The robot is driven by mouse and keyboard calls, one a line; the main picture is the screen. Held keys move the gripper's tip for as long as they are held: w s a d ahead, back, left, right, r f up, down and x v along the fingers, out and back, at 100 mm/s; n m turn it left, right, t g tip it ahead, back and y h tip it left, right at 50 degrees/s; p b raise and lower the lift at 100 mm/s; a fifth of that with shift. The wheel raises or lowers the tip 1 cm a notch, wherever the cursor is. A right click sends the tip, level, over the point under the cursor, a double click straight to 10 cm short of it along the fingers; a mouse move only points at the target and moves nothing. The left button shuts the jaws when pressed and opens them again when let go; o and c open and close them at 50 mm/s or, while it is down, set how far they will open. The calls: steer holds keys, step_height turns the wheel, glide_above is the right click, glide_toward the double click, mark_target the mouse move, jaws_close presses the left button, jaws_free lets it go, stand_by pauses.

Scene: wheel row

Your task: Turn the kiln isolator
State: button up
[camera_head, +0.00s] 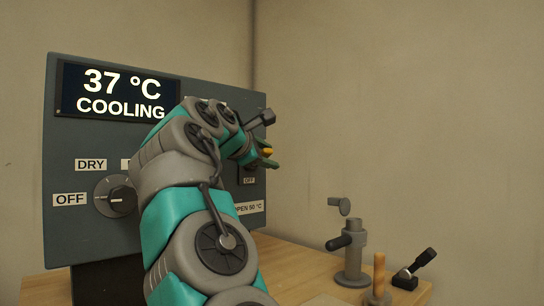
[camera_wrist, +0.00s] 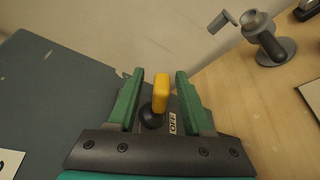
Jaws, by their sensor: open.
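The kiln isolator shows in the wrist view as a yellow handle (camera_wrist: 161,92) on a round black base, with an OFF label (camera_wrist: 172,123) beside it. In the head view only a bit of yellow (camera_head: 267,152) shows at the panel's right side. My gripper (camera_wrist: 160,73) is open, with one green finger on each side of the yellow handle and a gap on both sides. In the head view my gripper (camera_head: 267,158) is at the right edge of the panel, mostly hidden by my arm. I cannot tell which mark the handle points to.
The grey panel (camera_head: 75,150) has a display (camera_head: 118,93) reading "37 °C COOLING" and a dial (camera_head: 115,196) near OFF and DRY labels. An "OPEN 50 °C" label is partly covered. A grey fixture (camera_head: 352,255), a wooden peg (camera_head: 379,275) and a black lever (camera_head: 415,270) stand right on the table.

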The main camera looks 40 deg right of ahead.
steer(key=shift+x, duration=1)
jaws_close()
